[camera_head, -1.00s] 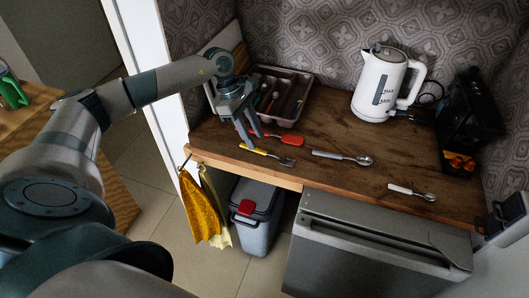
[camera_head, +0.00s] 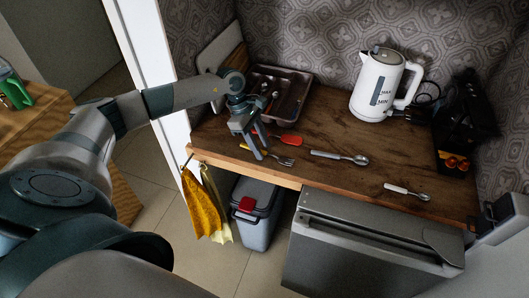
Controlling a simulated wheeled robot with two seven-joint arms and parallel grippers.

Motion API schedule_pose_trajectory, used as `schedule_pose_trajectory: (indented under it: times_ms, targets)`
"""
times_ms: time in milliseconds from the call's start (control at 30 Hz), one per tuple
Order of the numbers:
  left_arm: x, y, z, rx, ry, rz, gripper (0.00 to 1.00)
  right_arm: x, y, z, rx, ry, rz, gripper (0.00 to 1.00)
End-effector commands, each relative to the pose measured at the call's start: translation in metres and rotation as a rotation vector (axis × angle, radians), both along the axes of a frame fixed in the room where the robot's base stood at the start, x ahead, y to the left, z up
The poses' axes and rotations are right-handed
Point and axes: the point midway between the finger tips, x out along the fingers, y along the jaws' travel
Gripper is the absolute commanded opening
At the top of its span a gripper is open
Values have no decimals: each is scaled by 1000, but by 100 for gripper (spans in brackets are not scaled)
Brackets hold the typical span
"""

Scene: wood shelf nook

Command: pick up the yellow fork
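The yellow fork (camera_head: 287,161) lies near the front edge of the wooden counter, its metal tines toward the right. Its yellow handle is partly hidden by my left gripper (camera_head: 262,152). My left gripper points down over the handle with its two fingers apart, and I see nothing held between them. The fingertips are at or just above the handle; I cannot tell whether they touch it. My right gripper is not in view.
A red-headed utensil (camera_head: 291,141) lies just behind the fork. A spoon (camera_head: 340,157) and a smaller spoon (camera_head: 407,192) lie to the right. A cutlery tray (camera_head: 305,90) is behind the gripper, and a white kettle (camera_head: 378,88) stands at the back.

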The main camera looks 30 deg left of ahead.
Motion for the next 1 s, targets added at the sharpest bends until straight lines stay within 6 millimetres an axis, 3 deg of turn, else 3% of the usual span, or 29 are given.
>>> schedule_pose_trajectory:
  times_ms: [467,633,1000]
  targets:
    - [0,0,-2,0,0,0,35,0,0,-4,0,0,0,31]
    - [0,0,-1,0,0,0,0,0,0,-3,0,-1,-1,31]
    - [0,0,0,0,0,0,0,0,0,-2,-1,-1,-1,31]
